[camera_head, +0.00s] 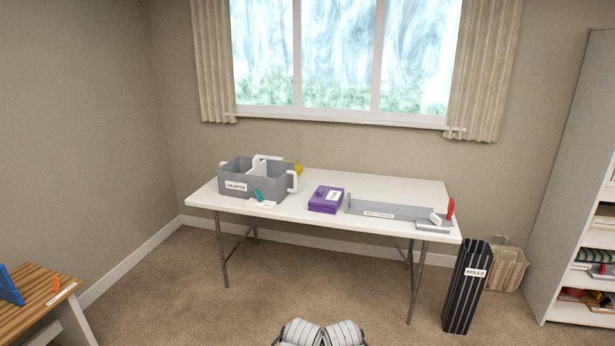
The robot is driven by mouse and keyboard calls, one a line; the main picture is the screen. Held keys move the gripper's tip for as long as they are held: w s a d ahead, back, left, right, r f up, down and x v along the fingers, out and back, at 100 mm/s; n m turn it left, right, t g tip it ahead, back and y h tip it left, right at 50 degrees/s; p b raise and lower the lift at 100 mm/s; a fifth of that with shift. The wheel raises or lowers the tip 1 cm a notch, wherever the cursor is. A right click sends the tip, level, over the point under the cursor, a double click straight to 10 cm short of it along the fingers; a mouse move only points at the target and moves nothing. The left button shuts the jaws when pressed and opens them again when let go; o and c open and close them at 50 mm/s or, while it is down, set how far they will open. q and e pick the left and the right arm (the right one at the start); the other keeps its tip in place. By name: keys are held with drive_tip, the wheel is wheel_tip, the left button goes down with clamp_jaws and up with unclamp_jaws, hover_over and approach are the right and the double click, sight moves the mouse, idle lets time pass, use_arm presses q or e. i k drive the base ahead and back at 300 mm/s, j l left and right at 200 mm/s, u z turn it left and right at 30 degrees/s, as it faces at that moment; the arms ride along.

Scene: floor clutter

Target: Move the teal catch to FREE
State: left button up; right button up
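A small teal catch (259,195) stands tilted on a white labelled plate (262,204) at the front edge of the white table, just before the grey caddy marked HAMPER. The print on the plate is too small to read, so I cannot tell which setting the catch is at. Neither of my grippers can be made out. Only rounded pale grey parts of my own body show at the bottom middle, well short of the table.
The grey caddy (230,190) has white handles. A purple box (325,199), a grey tray (390,211) and a red lever (450,208) share the white table (310,176). A striped ROLLS bin (465,295) stands right, a wooden bench (35,308) left. Carpet between is clear.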

sight(258, 193)
drive_tip(key=i+u, duration=0.2)
drive_tip(key=i, duration=0.2)
drive_tip(key=i+l+u, duration=0.2)
drive_tip(key=i, duration=0.2)
drive_tip(key=i+l+u, duration=0.2)
drive_tip(key=i, duration=0.2)
